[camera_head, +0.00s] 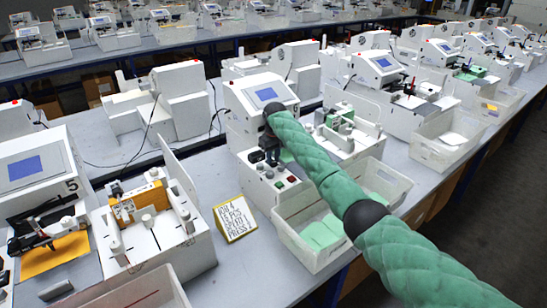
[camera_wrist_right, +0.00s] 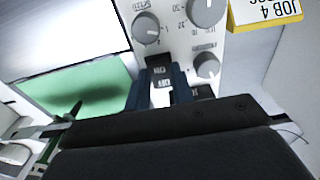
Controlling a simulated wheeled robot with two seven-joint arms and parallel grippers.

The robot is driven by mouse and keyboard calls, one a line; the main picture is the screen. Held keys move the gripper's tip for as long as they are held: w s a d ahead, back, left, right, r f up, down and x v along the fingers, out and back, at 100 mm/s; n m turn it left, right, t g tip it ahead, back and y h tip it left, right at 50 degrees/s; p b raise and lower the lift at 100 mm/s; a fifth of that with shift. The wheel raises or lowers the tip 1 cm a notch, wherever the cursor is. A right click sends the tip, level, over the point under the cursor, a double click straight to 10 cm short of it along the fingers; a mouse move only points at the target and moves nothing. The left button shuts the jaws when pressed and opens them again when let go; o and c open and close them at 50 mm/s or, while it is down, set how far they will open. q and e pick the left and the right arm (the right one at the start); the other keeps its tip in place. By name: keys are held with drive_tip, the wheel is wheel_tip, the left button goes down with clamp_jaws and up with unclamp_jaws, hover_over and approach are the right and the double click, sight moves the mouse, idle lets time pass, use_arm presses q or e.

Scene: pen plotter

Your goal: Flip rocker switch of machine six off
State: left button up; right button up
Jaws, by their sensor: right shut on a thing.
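The machine (camera_head: 238,116) with a blue screen stands right of the machine marked 5. I cannot tell which way the rocker is tilted. Several grey knobs surround it, one marked SPEED (camera_wrist_right: 146,29). My left gripper is not in view.
A yellow-framed job sign (camera_head: 235,218) stands left of the panel. A white bin (camera_head: 312,254) with green sheets sits in front of the machine, under my arm. Machine 5 (camera_head: 32,170) is at the left. More machines line the tables behind and to the right.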

sight(274, 162)
drive_tip(key=shift+r, duration=0.1)
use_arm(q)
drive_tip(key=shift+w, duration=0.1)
use_arm(e)
drive_tip(key=o, duration=1)
drive_tip(key=shift+w, duration=0.1)
drive_tip(key=shift+r, duration=0.15)
wheel_tip(274, 162, up, 6)
drive_tip(key=b, duration=0.3)
drive_tip(key=shift+f, duration=0.2)
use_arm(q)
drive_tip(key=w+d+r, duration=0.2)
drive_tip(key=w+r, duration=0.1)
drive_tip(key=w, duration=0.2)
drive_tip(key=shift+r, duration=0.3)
use_arm(e)
drive_tip(key=shift+s+d+r, duration=0.1)
drive_tip(key=shift+s+r, duration=0.1)
drive_tip(key=shift+r, duration=0.65)
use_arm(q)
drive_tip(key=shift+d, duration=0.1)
use_arm(e)
drive_tip(key=shift+f, duration=0.1)
